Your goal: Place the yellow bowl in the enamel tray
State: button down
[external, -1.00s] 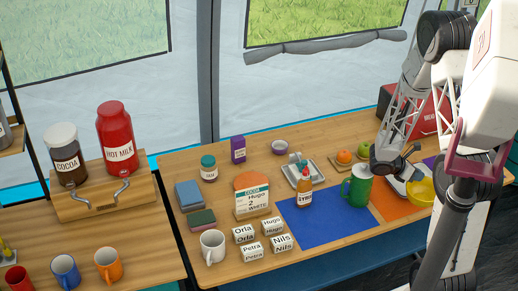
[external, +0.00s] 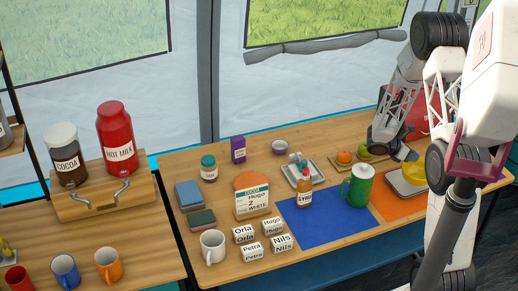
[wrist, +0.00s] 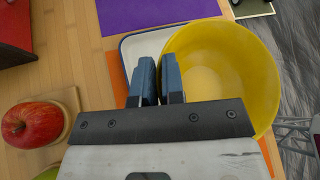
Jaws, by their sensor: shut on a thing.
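The yellow bowl (external: 440,176) is at the right of the external view, partly hidden behind my arm. In the wrist view the bowl (wrist: 225,75) looks empty. My gripper (wrist: 158,65) is shut on the bowl's left rim, one finger inside and one outside. In the external view my gripper (external: 410,156) is at the bowl's left. The white enamel tray with a dark blue rim (wrist: 129,45) lies below the bowl, which covers much of it in the wrist view. The tray (external: 402,188) lies on the orange mat, and the bowl appears above its right part.
A red apple (wrist: 32,122) on a wooden board is near my gripper. A purple mat (wrist: 150,14) lies beyond the tray. A red bread box (external: 415,112) stands behind.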

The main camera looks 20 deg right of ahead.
jog(key=shift+w+d+f, duration=0.1)
jog(key=shift+w+d, duration=0.3)
jog(key=shift+w, duration=0.35)
jog(key=shift+w+d+f, duration=0.1)
jog(key=shift+w+d, duration=0.25)
jog(key=shift+w, duration=0.35)
jog(key=shift+f, duration=1.7)
jog(key=c, duration=1.2)
grip_release()
jog(key=shift+v, duration=6)
jog(key=shift+r, duration=0.1)
